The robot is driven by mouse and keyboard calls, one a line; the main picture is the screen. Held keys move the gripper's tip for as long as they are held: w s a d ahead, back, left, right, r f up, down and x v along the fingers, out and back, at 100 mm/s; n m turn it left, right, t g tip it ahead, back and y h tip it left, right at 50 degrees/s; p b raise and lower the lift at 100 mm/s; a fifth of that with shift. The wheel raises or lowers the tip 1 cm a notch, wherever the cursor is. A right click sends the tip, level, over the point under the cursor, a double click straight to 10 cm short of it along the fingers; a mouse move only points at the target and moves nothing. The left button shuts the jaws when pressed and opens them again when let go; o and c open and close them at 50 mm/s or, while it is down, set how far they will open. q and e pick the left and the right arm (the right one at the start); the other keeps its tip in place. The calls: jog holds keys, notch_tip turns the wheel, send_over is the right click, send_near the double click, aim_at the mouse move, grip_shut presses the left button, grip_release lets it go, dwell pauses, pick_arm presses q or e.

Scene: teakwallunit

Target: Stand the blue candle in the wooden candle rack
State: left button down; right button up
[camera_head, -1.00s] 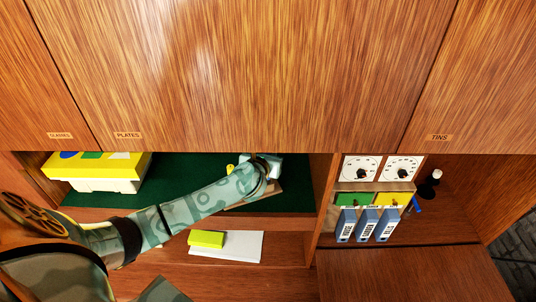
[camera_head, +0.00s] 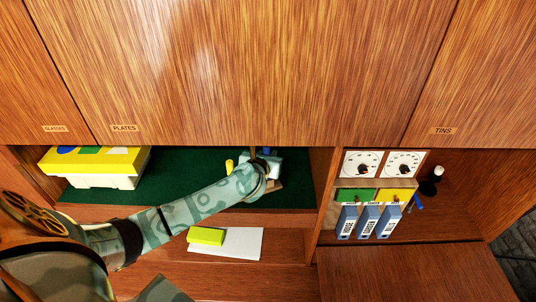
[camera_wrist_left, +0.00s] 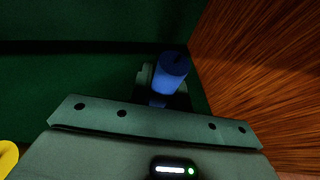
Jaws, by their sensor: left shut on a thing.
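The blue candle (camera_wrist_left: 172,68) is held in my left gripper (camera_wrist_left: 165,88), with its top toward the wrist camera. In the head view a small blue bit of the candle (camera_head: 267,150) shows at my left gripper (camera_head: 267,158), just under the upper cupboards. The gripper is shut on it, over the green-lined shelf. A wooden piece (camera_head: 277,186), which seems to be the candle rack, shows beside my left wrist; my forearm hides most of it. I cannot tell whether the candle touches it. My right gripper is not in view.
A yellow candle-like thing (camera_head: 229,166) stands left of my wrist; a yellow edge (camera_wrist_left: 7,158) shows in the wrist view. A yellow-lidded box (camera_head: 95,163) is at the left. A wooden partition (camera_head: 322,195) bounds the shelf at the right. The upper cupboards overhang it.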

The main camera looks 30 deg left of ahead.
pick_arm(q)
jog(key=shift+f+b, duration=0.95)
jog(key=shift+f, duration=0.35)
jog(key=c, duration=1.2)
grip_release()
jog(key=shift+c, duration=0.2)
jog(key=shift+s+r, duration=0.1)
jog(key=p+v, duration=0.3)
jog(key=v, duration=1.3)
jog(key=shift+d, duration=0.15)
jog(key=shift+s, duration=0.1)
